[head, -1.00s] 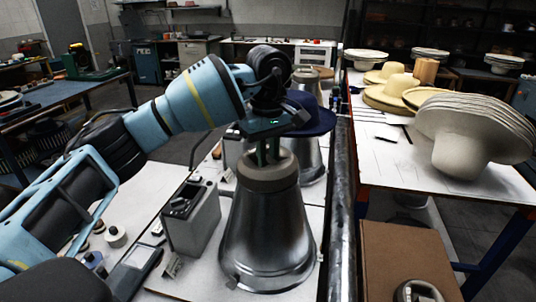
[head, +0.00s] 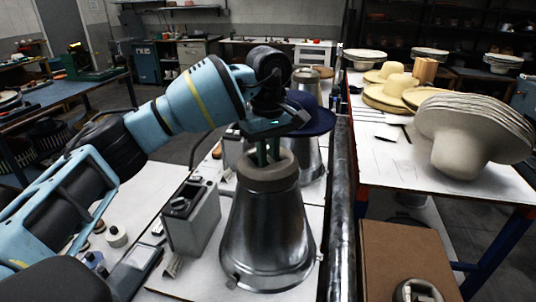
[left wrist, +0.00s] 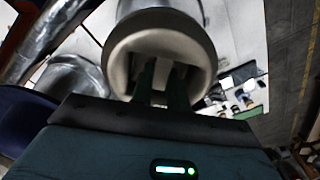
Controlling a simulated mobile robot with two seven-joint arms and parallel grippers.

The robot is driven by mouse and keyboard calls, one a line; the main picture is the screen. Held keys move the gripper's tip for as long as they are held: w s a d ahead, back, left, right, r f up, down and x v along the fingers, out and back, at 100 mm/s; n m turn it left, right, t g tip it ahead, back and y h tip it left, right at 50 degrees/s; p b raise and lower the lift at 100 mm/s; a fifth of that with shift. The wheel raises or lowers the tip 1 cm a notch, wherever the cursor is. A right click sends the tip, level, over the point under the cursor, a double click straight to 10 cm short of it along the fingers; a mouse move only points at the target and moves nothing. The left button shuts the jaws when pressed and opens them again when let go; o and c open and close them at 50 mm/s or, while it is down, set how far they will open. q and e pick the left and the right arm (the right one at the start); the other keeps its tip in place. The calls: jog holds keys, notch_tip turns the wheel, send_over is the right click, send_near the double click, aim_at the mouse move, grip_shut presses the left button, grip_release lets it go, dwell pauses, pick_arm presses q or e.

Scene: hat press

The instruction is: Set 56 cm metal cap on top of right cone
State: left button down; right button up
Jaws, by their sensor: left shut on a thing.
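The metal cap (head: 268,174), a dull grey-beige rounded block, sits at the top of the nearer shiny metal cone (head: 268,235), in line with it. I see no clear gap between them. My left gripper (head: 268,156) points down from above, shut on the cap at its top. In the left wrist view the two fingers (left wrist: 163,94) reach into the recessed top of the cap (left wrist: 160,32). A second metal cone (head: 312,160) stands behind, with a dark blue hat (head: 318,120) over it. My right gripper does not show.
A grey control box (head: 190,222) stands just left of the nearer cone. A dark rail (head: 341,200) runs along its right. The right table holds stacked pale hats (head: 475,125). A brown box (head: 405,262) lies at lower right.

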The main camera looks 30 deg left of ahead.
pick_arm(q)
jog(key=shift+r, duration=0.1)
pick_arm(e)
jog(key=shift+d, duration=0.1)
pick_arm(q)
jog(key=c, duration=1.4)
grip_release()
jog(key=shift+o, duration=0.5)
jog(key=shift+f, duration=0.25)
jog(key=shift+r+p, duration=0.4)
jog(key=shift+r, duration=1.3)
jog(key=shift+r+p, duration=0.35)
jog(key=shift+r, duration=1.85)
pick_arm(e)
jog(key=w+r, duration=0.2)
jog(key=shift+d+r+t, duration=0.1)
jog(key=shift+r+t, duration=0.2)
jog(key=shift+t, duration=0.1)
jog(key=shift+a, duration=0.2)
